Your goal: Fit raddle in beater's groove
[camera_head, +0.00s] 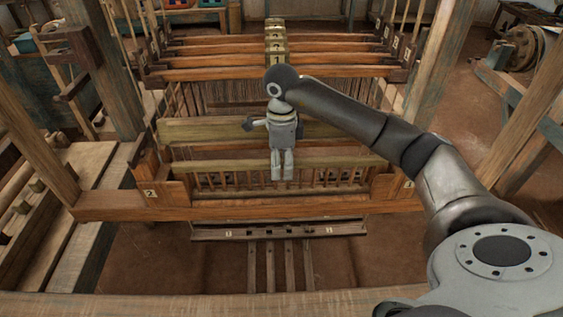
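A pale yellow-green bar (225,165) with a row of short pegs under it, seemingly the raddle, spans the loom across the middle of the view. It lies just above the brown front beam, between wooden end blocks marked 2 (151,193) at left and 1 at right. I cannot tell whether it sits in a groove. My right gripper (282,174) points down at the bar's middle, its fingers close together and overlapping the bar. Whether they hold it is unclear. My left gripper is not in view.
A wide pale plank (195,131) lies behind the bar. Numbered brown heddle bars (220,50) and upright posts stand farther back. A lower rail (215,234) with treadles (289,262) is below. A wooden beam (180,304) crosses the near edge.

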